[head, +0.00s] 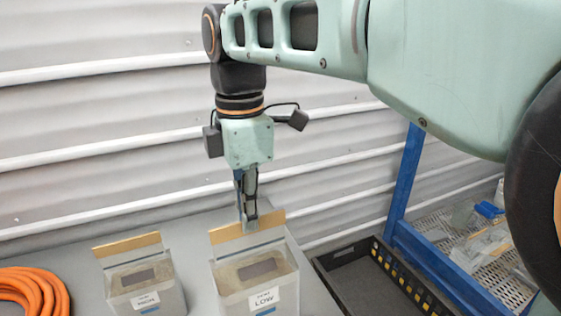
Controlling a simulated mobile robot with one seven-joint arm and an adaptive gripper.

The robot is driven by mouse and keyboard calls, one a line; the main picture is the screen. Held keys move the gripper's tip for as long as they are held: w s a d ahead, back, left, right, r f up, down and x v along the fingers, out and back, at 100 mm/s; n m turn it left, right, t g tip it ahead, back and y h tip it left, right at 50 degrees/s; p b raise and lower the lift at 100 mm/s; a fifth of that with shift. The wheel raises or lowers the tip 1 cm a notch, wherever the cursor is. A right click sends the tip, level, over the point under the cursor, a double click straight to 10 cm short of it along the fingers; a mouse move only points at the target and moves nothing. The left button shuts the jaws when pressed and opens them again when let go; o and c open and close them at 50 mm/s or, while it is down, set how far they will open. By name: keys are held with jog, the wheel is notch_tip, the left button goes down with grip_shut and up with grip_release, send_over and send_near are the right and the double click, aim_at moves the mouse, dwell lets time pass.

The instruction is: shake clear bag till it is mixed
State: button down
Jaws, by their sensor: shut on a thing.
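A clear, box-shaped bag (230,300) with a tan top strip and a label reading LOW stands on the grey table. Grainy tan material with a dark rectangular patch shows inside it. My gripper (248,222) points down from above and is shut on the tan strip at the bag's back edge. The fingers hide a small part of the strip. A second, smaller clear bag (172,299) with a tan strip and a label, too small to read surely, stands to the left, apart from my gripper.
An orange coiled hose (40,285) lies at the far left. A dark tray (350,285) with a yellow-marked edge is at right. Beyond it, a blue-framed rack (405,185) holds a mesh shelf with clear packets. A corrugated wall (100,130) stands close behind the table.

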jog(key=shift+r+p, duration=2)
jog(key=shift+r, duration=0.55)
